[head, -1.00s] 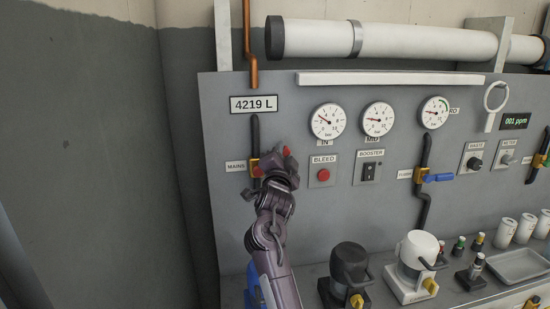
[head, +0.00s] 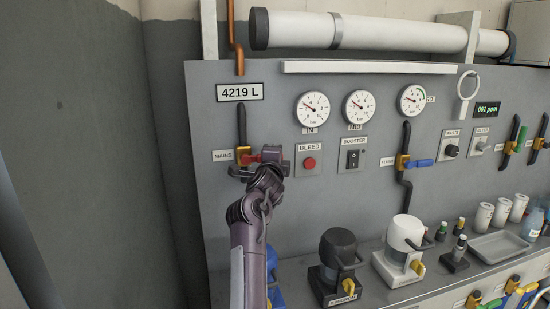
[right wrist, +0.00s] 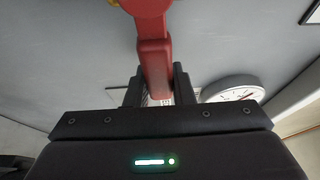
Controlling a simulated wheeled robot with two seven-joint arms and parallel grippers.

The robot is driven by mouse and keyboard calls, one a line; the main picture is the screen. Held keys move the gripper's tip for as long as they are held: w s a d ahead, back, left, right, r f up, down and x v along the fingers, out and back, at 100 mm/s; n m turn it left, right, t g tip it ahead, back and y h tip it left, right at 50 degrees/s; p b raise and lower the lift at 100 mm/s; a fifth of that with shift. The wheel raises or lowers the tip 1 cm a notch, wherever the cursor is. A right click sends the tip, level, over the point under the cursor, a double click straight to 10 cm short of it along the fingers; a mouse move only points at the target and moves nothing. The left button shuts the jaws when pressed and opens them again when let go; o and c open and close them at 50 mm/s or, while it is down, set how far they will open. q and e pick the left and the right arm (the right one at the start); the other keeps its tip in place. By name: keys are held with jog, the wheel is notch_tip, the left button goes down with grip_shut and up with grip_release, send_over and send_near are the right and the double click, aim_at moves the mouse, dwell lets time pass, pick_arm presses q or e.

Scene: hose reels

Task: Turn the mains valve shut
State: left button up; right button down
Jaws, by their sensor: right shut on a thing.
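The mains valve has a brass body (head: 242,156) on a vertical black pipe, beside the MAINS label (head: 223,155) at the panel's left. Its red handle (head: 254,158) points right, across the pipe, about level. My right gripper (head: 274,157) is at the handle's outer end, right of the brass body. In the right wrist view the red handle (right wrist: 153,55) runs down between the two dark fingers (right wrist: 157,88), which are shut on it. The gripper hides the handle's far end in the head view. My left gripper is not in view.
The red BLEED button (head: 309,163) and BOOSTER switch (head: 353,159) are close to the right of my gripper. Gauges (head: 313,106) sit above. A blue-handled valve (head: 418,163) is farther right. Black (head: 340,252) and white (head: 403,240) housings stand on the shelf below.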

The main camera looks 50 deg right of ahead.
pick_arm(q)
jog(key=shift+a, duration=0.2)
pick_arm(e)
jog(key=shift+f, duration=0.2)
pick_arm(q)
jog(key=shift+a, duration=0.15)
pick_arm(e)
jog(key=c, duration=1.2)
grip_release()
jog(key=shift+r, duration=0.1)
jog(key=shift+c, duration=0.2)
